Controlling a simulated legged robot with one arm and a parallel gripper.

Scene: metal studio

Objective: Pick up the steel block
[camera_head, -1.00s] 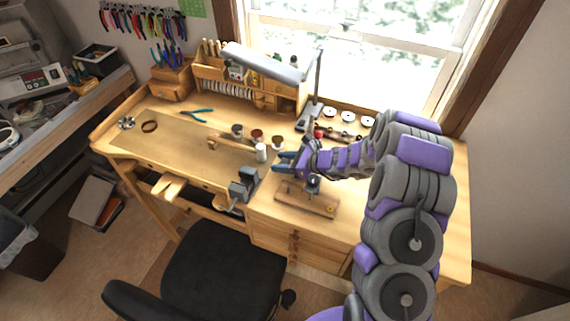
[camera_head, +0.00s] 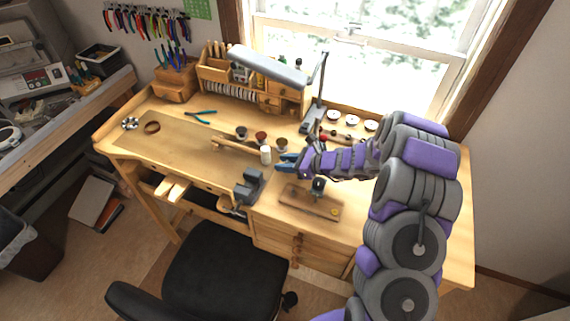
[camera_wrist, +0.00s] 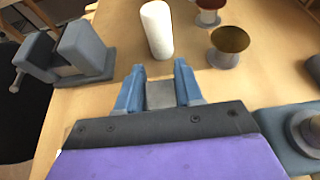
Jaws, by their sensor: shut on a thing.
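The steel block (camera_wrist: 160,95) is a small grey block between the two blue fingers of my gripper (camera_wrist: 160,74) in the wrist view. The fingers are shut on its sides. In the head view my gripper (camera_head: 284,162) is over the right part of the wooden bench, and the block cannot be made out there. I cannot tell whether the block touches the bench top.
A white cylinder (camera_wrist: 157,30) stands just beyond the fingertips. A grey vise (camera_wrist: 72,55) is at the left, also on the bench's front edge in the head view (camera_head: 249,187). Small cups (camera_wrist: 229,46) stand beyond. A wooden board (camera_head: 310,203) lies nearer the front.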

